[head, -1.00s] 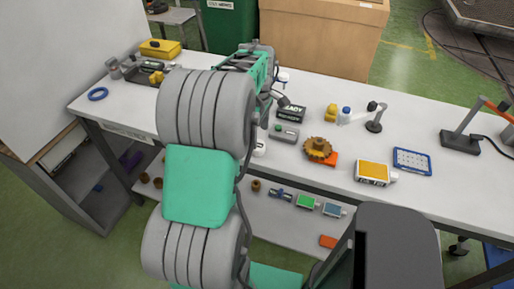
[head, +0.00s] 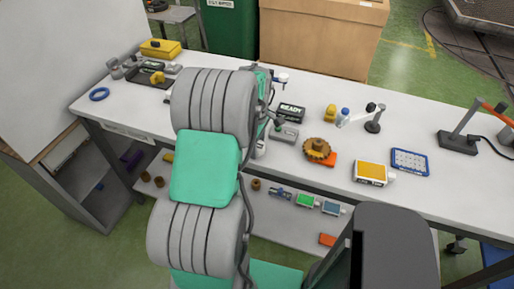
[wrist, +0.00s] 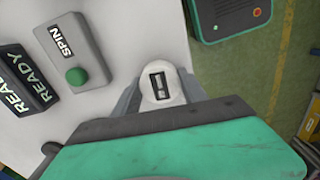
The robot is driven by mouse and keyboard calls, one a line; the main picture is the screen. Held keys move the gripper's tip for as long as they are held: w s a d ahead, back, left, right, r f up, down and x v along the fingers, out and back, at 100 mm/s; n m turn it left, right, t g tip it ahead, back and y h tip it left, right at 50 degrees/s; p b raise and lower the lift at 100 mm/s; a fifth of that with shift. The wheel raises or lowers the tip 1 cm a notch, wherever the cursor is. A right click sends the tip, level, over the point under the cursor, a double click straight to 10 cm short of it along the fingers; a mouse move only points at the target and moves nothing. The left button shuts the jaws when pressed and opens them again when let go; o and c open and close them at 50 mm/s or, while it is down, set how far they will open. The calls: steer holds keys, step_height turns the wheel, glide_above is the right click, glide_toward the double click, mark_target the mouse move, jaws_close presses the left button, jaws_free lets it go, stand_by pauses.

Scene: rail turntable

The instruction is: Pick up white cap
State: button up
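A small white rounded piece, which looks like the white cap (wrist: 161,98), stands near the table's front edge, with a dark label on it. In the head view a white piece that matches it (head: 260,147) shows beside my arm, partly hidden. In the wrist view the grey fingers of my gripper (wrist: 160,88) are spread, one on each side of it. I cannot tell whether they touch it. In the head view my arm hides most of the gripper.
A grey SPIN box (wrist: 72,48) with a green button and a black READY sign (wrist: 24,80) lie close to the left in the wrist view. A brown gear (head: 318,149) is on the table (head: 225,55).

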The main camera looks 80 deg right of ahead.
steer(key=c, duration=0.7)
steer(key=shift+c, duration=0.3)
